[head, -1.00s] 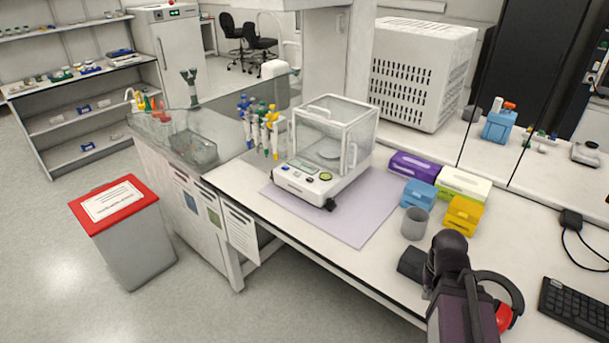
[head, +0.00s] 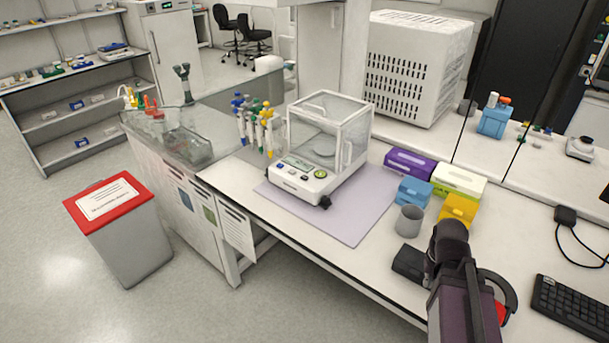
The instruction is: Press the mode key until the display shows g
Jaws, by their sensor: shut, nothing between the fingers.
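A white balance (head: 305,187) with a clear draft shield (head: 330,118) stands on the bench, left of my arm. Its front panel faces the front left. The panel carries a small display (head: 298,165), a few small keys and a round green-yellow mark (head: 320,174). The display's text and the key labels are too small to read, so I cannot tell which key is the mode key. A weighing pan shows inside the shield. My dark arm rises at the lower right, well apart from the balance. My gripper's fingers do not show.
The balance stands on a lavender mat (head: 350,228). To its right are a purple box (head: 410,163), blue and yellow boxes, a grey cup (head: 409,221) and a black block (head: 408,263). A pipette stand (head: 255,125) is at its left. The mat's front is clear.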

